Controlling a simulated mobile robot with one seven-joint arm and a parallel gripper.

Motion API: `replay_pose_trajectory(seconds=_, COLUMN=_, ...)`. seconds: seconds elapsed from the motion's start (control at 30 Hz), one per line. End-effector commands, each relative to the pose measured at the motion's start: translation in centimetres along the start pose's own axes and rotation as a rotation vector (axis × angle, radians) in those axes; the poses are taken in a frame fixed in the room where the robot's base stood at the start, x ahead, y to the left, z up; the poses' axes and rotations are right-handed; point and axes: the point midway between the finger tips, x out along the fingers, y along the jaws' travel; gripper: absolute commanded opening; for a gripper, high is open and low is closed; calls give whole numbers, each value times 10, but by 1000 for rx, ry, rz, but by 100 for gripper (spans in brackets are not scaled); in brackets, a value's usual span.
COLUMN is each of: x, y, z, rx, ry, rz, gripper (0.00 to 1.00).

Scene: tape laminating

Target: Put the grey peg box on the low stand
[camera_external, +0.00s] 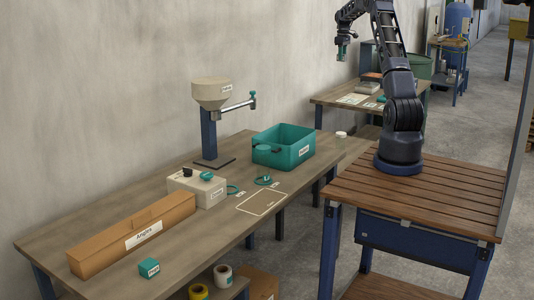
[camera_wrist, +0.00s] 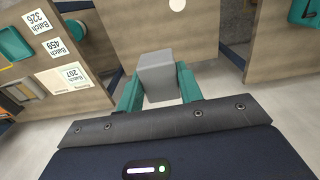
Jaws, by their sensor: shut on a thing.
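My gripper (camera_wrist: 160,84) is shut on the grey peg box (camera_wrist: 157,70), with one teal finger on each side of it. In the outside view my gripper (camera_external: 342,48) hangs high over the gap between the two tables, and the box is too small there to make out well. The low stand (camera_wrist: 140,30) appears to be the wooden top ahead of the box in the wrist view. Its top (camera_external: 352,146) shows in part between the tables in the outside view. A round white thing (camera_wrist: 177,5) is on it. The box is apart from the stand.
The back table (camera_external: 322,97) carries labelled sheets (camera_wrist: 52,53). The long front table (camera_external: 140,215) holds a teal bin (camera_external: 284,146), a dispenser (camera_external: 212,92), a pale box (camera_external: 197,187) and a long carton (camera_external: 133,232). Bare floor shows between the tables.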

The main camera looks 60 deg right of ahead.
Motion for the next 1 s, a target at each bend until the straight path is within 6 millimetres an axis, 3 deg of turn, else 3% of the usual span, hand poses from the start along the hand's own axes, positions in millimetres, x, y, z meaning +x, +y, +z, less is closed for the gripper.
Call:
replay_pose_trajectory(seconds=0.1, x=50, y=0, z=1, rx=1, ry=-3, rz=-5, gripper=11)
replay_pose_trajectory(seconds=0.6, x=267, y=-1, z=0, rx=0, ry=-2, rz=-4, gripper=11)
replay_pose_trajectory(seconds=0.8, x=320, y=0, z=0, rx=1, ry=0, rz=-2, gripper=11)
replay_pose_trajectory(seconds=1.0, x=343, y=0, z=0, rx=1, ry=0, rz=0, gripper=11)
